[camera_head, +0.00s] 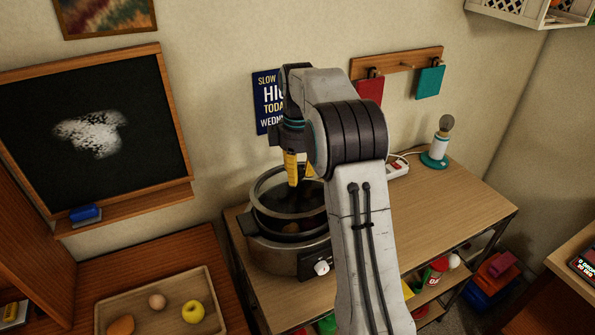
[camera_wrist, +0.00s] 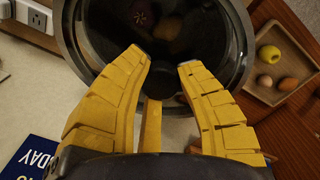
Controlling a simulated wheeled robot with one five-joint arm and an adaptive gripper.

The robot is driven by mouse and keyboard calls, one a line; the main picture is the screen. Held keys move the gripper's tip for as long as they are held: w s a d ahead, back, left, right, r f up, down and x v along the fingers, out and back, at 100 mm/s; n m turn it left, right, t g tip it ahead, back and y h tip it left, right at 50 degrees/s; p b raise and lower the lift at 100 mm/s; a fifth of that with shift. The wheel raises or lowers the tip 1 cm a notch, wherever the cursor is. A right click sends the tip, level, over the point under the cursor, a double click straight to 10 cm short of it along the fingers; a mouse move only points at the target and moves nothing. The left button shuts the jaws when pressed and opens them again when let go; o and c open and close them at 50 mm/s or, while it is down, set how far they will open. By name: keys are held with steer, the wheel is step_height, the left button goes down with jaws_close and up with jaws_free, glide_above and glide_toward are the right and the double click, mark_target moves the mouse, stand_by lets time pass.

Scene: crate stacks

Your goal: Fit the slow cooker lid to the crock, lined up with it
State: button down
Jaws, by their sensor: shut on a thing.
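The slow cooker (camera_head: 285,257) stands on the wooden table, with its dark crock (camera_head: 275,228) inside a metal body and a pale knob on the front. The round glass lid (camera_head: 258,190) with a grey rim is over the crock, looking raised and tilted. My gripper (camera_head: 300,172) is at the lid's top, its yellow fingers partly hidden by my arm. In the wrist view, my gripper (camera_wrist: 163,60) is shut at the lid (camera_wrist: 242,35); the grip point is hard to make out. Food shows dimly through the glass. Whether the rims touch is unclear.
A tray (camera_head: 103,308) with an apple and other food lies on the left counter. A lamp (camera_head: 436,152) and power strip (camera_head: 397,167) stand at the table's back right. A blue sign (camera_head: 264,100) hangs behind the cooker. Table right of my arm is clear.

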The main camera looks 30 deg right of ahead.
steer(key=shift+f+b, duration=1.75)
steer(key=shift+f, duration=1)
steer(key=shift+f, duration=0.1)
steer(key=shift+c, duration=1.7)
jaws_free()
steer(key=shift+r+p, duration=2.35)
steer(key=shift+r, duration=1.1)
